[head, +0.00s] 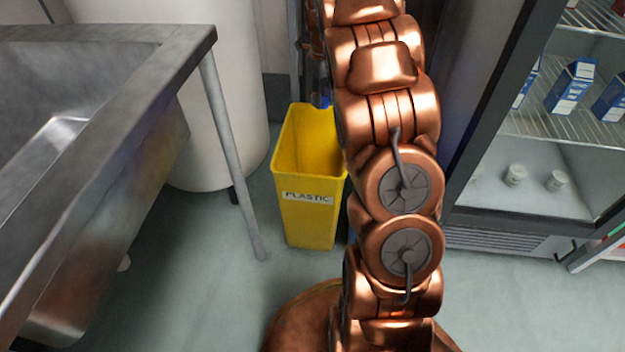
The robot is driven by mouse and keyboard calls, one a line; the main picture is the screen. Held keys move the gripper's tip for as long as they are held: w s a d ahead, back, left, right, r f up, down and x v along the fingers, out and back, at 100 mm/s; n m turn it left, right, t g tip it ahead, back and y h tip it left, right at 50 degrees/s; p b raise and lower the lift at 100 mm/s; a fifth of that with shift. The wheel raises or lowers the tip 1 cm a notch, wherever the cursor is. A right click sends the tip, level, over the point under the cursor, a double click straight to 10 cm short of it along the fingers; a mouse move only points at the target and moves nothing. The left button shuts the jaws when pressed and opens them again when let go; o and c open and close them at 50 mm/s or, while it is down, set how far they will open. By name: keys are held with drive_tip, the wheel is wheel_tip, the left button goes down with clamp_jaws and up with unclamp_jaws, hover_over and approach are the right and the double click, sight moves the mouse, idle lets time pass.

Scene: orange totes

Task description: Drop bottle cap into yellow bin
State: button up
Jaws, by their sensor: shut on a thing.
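The yellow bin (307,215) stands upright on the floor near the middle, open at the top, with a "PLASTIC" label on its front. My copper arm covers its right edge. My gripper (321,92) is only partly visible, as narrow dark parts left of the upper arm, above the bin's far rim. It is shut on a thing. A small blue patch shows at its lower end; I cannot tell whether this is the bottle cap. The cap is not clearly visible.
A metal sink table (190,50) with a slanting leg (228,150) stands left of the bin. A white cylinder (215,130) is behind it. An open fridge (520,215) with cartons stands right.

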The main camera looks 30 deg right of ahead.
drive_tip(key=shift+w+a+f+b, duration=0.1)
drive_tip(key=shift+a+f+b, duration=0.05)
drive_tip(key=shift+f+b, duration=0.85)
wheel_tip(320, 180, down, 4)
drive_tip(key=b, duration=0.3)
drive_tip(key=shift+b, duration=0.3)
drive_tip(key=o, duration=0.8)
drive_tip(key=shift+c, duration=0.2)
drive_tip(key=shift+r, duration=6)
drive_tip(key=shift+r, duration=0.1)
